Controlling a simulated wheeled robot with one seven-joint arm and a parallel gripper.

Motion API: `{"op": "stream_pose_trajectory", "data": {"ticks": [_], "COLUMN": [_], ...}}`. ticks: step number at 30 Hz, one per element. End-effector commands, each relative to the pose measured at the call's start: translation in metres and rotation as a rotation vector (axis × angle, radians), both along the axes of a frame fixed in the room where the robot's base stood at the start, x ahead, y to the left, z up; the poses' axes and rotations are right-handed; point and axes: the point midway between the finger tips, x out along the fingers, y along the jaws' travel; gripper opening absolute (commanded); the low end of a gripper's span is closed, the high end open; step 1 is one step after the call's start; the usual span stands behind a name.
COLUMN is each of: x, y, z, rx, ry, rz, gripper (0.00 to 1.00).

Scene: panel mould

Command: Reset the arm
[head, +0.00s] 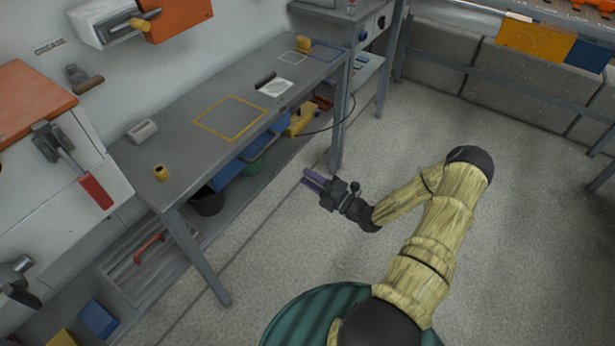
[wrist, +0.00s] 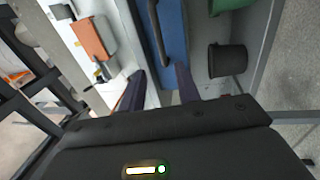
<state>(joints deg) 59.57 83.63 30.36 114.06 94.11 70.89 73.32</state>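My gripper (head: 312,180) is held over the open floor in front of the grey workbench (head: 190,172), apart from it, with my arm bent back over my base. In the head view its two dark purple fingers point left toward the bench. In the wrist view the gripper (wrist: 158,88) shows its two fingers spread with a gap between them and nothing held. Nothing touches the fingers.
On the bench are a yellow cup-like piece (head: 160,173), a grey block (head: 142,131) and a yellow square outline (head: 230,118). Blue bins (head: 240,145) and a black bucket (head: 207,203) stand on the lower shelf. The floor (head: 530,220) to the right is clear.

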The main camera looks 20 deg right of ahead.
Motion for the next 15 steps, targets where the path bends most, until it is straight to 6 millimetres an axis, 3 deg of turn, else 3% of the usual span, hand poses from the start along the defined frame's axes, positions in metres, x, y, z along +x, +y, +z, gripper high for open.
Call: {"op": "stream_pose_trajectory", "data": {"ticks": [10,15], "x": [0.000,-0.010], "y": [0.002,0.030], "z": [0.001,0.011], "rx": [-0.011,-0.152], "ry": [-0.003,-0.051], "rz": [0.009,0.135], "gripper": [0.33,0.33]}}
